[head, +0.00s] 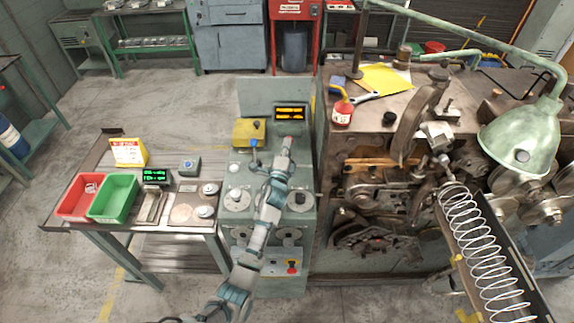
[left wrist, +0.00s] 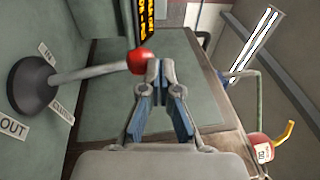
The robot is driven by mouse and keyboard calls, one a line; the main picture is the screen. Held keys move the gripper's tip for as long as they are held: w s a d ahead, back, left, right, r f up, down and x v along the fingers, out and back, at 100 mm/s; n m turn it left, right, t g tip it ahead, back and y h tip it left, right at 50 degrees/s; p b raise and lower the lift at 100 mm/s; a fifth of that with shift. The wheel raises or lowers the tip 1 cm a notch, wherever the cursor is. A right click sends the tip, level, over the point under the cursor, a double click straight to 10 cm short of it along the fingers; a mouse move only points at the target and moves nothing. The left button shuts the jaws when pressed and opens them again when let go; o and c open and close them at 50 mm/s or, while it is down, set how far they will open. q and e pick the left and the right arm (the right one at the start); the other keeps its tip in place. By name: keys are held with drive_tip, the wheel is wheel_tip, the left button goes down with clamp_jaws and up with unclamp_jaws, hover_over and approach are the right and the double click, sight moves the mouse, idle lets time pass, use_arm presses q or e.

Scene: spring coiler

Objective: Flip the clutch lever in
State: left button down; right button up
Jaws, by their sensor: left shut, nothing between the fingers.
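The clutch lever (left wrist: 90,72) shows in the left wrist view, a grey rod with a red ball knob (left wrist: 141,60) and a dark round base. Labels reading IN, CLUTCH and OUT sit on the panel around its base. My left gripper (left wrist: 160,68) is shut and empty, with its fingertips right beside the red knob; I cannot tell whether they touch it. In the head view my left gripper (head: 287,145) is over the green control console (head: 240,185), and it and the arm hide most of the lever. The right gripper is not in view.
The coiling machine (head: 345,125) stands close to the right, with a red oil can (head: 342,114) on top. A bench with red and green bins (head: 113,195) is left.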

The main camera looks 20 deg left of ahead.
use_arm(q)
drive_tip(key=shift+w+a+b, duration=0.2)
drive_tip(key=shift+w+b, duration=0.1)
drive_tip(key=shift+w, duration=0.35)
drive_tip(key=shift+w+a+b, duration=0.2)
drive_tip(key=shift+w+b, duration=0.1)
drive_tip(key=shift+w, duration=0.3)
drive_tip(key=shift+r, duration=0.1)
